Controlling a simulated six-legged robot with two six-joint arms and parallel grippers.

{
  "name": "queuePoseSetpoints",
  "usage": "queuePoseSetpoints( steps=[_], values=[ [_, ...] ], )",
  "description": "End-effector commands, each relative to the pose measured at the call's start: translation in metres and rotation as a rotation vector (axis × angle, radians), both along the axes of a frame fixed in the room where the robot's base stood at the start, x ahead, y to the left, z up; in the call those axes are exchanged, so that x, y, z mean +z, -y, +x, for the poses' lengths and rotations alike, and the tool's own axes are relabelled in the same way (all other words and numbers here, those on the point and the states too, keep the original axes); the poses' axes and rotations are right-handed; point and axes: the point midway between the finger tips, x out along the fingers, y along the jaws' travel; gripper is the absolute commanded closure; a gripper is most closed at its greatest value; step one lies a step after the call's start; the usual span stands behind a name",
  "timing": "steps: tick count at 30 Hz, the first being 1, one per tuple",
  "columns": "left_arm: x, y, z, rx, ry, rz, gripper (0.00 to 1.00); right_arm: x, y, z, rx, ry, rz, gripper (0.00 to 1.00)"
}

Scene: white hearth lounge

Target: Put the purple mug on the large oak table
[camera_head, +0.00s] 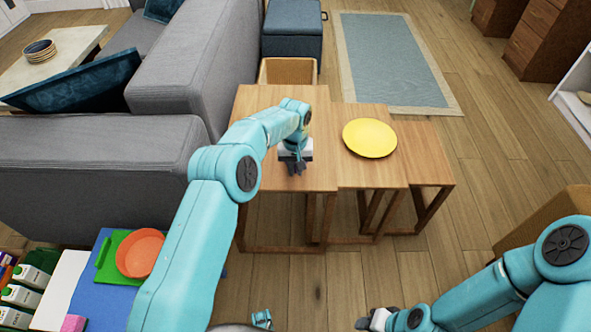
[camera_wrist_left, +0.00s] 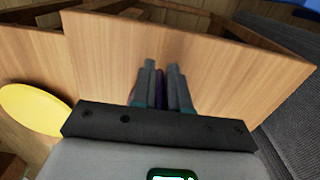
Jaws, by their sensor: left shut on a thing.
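My left gripper (camera_head: 295,169) is over the large oak table (camera_head: 262,112), the biggest and leftmost of a nest of wooden tables. In the left wrist view, its two fingers (camera_wrist_left: 163,88) point at the wooden top (camera_wrist_left: 215,65) and are close together. A sliver of the purple mug (camera_wrist_left: 160,92) shows between the fingers; the rest is hidden. I cannot tell whether the mug touches the top. My right gripper (camera_head: 374,319) is low at the bottom edge, away from the tables, and its opening is unclear.
A yellow plate (camera_head: 369,138) lies on the middle table, right of the gripper. A grey sofa (camera_head: 100,165) stands to the left. The large table's top is otherwise bare.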

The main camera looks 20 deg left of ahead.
Motion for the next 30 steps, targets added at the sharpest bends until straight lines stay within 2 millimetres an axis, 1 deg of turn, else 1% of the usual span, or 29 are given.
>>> queuePoseSetpoints(
  steps=[1, 7, 8, 9, 10, 17, 20, 23, 30],
  values=[
    [-0.006, 0.0, 0.001, 0.0, 0.002, 0.0, 1.0, -0.002, 0.0, 0.0, 0.0, 0.0, 0.0, 0.57],
    [-0.007, 0.0, 0.0, 0.001, 0.002, 0.0, 1.0, -0.001, 0.0, 0.0, 0.0, 0.0, 0.0, 0.57],
    [-0.008, 0.0, 0.0, 0.0, 0.0, 0.0, 0.76, -0.001, 0.0, 0.0, 0.0, 0.0, 0.0, 0.57],
    [-0.008, 0.0, 0.0, 0.0, 0.0, 0.0, 0.63, -0.001, 0.0, 0.0, 0.0, 0.0, 0.0, 0.57],
    [-0.008, 0.0, 0.0, 0.0, -0.001, 0.0, 0.6, -0.001, 0.0, 0.0, 0.0, 0.0, 0.0, 0.57],
    [-0.007, 0.0, 0.0, 0.0, 0.0, -0.001, 0.6, -0.001, 0.0, 0.0, 0.0, 0.0, 0.0, 0.57],
    [-0.003, 0.0, 0.0, 0.0, 0.001, -0.001, 0.6, 0.0, 0.0, 0.0, 0.0, 0.0, 0.0, 0.57],
    [0.012, 0.0, 0.001, 0.0, 0.002, 0.0, 0.6, 0.003, 0.0, 0.0, 0.0, 0.0, 0.0, 0.57],
    [0.068, -0.001, 0.002, 0.001, 0.006, -0.001, 0.6, 0.013, 0.0, 0.0, 0.0, 0.0, 0.0, 0.57]
  ],
)
